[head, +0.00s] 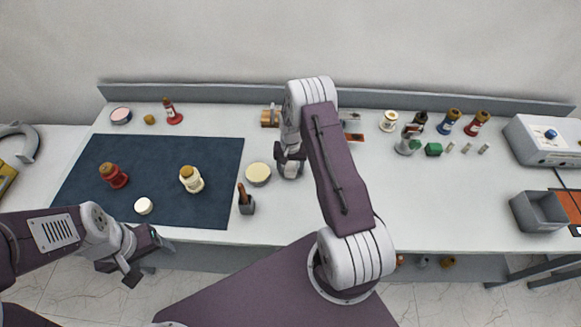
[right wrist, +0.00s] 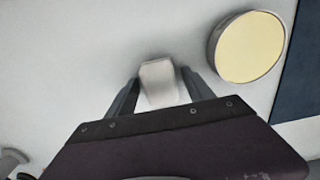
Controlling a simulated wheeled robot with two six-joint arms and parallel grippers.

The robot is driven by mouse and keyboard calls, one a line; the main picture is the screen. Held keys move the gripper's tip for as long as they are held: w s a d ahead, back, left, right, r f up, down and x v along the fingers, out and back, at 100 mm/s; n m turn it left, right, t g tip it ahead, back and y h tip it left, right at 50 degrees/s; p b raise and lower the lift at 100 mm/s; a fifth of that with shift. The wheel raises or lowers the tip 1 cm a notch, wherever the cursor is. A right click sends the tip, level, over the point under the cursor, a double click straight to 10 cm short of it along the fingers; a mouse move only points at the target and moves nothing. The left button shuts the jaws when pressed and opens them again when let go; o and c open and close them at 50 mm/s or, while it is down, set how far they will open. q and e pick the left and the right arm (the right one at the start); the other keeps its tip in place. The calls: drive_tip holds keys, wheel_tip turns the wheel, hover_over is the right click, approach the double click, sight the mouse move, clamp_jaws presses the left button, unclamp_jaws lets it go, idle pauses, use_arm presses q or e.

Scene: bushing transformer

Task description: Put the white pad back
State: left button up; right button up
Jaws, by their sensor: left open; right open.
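A small white block-like thing, which looks like the white pad (right wrist: 160,82), shows between my right gripper's fingers in the right wrist view. My right gripper (right wrist: 158,92) is open, with one finger on each side of it. I cannot tell whether the fingers touch it. In the head view my right gripper (head: 290,165) is over the white table, just right of a round cream-topped tin (head: 258,174), and it largely hides the pad. A small round white piece (head: 143,206) lies on the dark mat. My left gripper (head: 128,265) is open and empty, in front of the table's front edge.
A dark blue mat (head: 215,205) holds a red bushing (head: 113,175) and a cream bushing (head: 191,179). A small holder with a brown-handled tool (head: 246,203) stands near the front. Several coloured bushings, a grey bin (head: 539,212) and an instrument box (head: 545,140) are at the right.

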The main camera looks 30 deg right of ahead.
sight(291, 167)
drive_tip(key=shift+r, duration=0.6)
wheel_tip(291, 167, up, 11)
drive_tip(key=b, duration=0.3)
drive_tip(key=s+a+r+n, duration=0.2)
drive_tip(key=s+a, duration=0.3)
drive_tip(key=s, duration=0.4)
drive_tip(key=s+a+r+n+t, duration=0.1)
drive_tip(key=s+a+r+n, duration=0.2)
drive_tip(key=s+a, duration=0.3)
drive_tip(key=s+n, duration=0.1)
drive_tip(key=s, duration=0.2)
